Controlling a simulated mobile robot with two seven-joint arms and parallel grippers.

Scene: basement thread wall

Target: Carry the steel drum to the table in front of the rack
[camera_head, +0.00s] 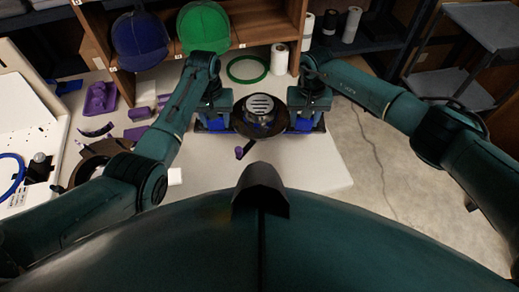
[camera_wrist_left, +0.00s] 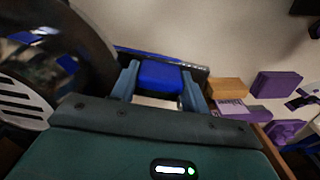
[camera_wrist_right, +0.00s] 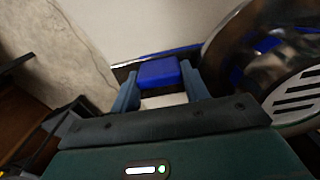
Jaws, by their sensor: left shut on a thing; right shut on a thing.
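The steel drum (camera_head: 248,127) is a dark round body with a silver slotted disc on top, between my two grippers in the head view. It has a blue grip on each side. My left gripper (camera_head: 215,122) is shut on the left blue grip (camera_wrist_left: 160,76). My right gripper (camera_head: 304,122) is shut on the right blue grip (camera_wrist_right: 158,72). The drum's shiny curved side shows in both wrist views. It is above the white table (camera_head: 300,175); I cannot tell whether it touches. The wooden rack (camera_head: 262,22) stands behind, with blue and green caps.
A green ring (camera_head: 248,69) and white spools (camera_head: 279,58) are behind the drum. Purple parts (camera_head: 98,98) and a brown ring (camera_head: 92,160) lie to the left. A grey shelf cart (camera_head: 450,85) stands at right. The table front is mostly clear; open floor (camera_head: 385,185) lies right.

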